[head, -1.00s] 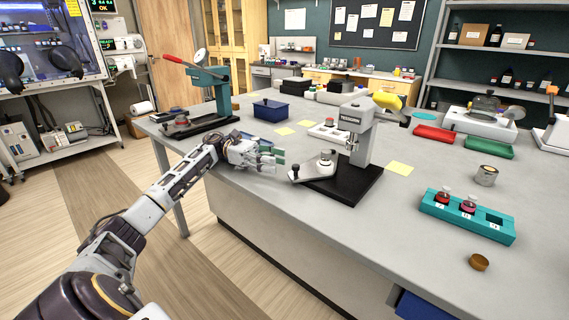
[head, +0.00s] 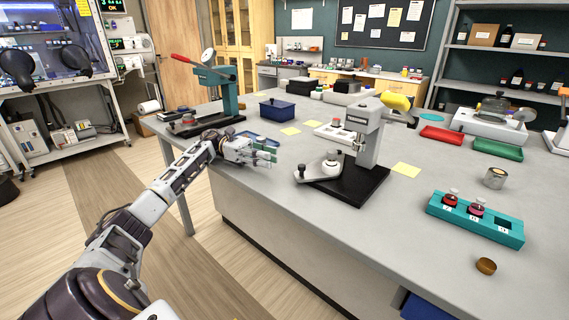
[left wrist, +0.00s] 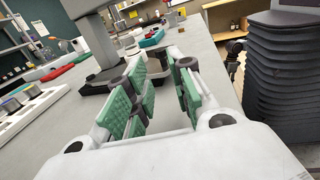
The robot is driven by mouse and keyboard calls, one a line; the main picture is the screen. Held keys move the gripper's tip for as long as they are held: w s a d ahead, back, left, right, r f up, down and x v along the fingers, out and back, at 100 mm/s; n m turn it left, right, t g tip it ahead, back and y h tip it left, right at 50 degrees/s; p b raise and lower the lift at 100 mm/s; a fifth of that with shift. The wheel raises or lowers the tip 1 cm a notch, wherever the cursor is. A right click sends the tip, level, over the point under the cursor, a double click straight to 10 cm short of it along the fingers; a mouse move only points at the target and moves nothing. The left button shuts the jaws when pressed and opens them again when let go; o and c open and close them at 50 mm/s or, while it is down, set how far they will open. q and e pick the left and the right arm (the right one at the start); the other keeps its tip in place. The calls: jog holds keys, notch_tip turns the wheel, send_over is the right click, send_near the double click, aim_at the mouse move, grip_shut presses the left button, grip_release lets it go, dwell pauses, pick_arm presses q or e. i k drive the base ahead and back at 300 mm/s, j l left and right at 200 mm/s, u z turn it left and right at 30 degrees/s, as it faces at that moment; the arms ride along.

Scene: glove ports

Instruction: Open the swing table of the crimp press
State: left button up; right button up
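The crimp press (head: 364,130) is grey-white and stands on a black base (head: 362,186) near the table's front edge. Its pale swing table (head: 316,173) sticks out to the left beyond the base, with a small capped vial (head: 333,161) on it. I cannot tell exactly how far it is turned from under the press head. My left gripper (head: 270,152) is just left of the swing table's outer end, apart from it. In the left wrist view its green-padded fingers (left wrist: 160,97) are spread with nothing between them. My right gripper is not in view.
A green press with a red lever (head: 222,90) stands behind left. A blue box (head: 278,110) and yellow notes (head: 406,170) lie around. A teal vial rack (head: 474,220) is on the right. The table's front edge runs below the press; the surface right of it is partly clear.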

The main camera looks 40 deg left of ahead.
aim_at(318, 170)
jog(key=k, duration=1)
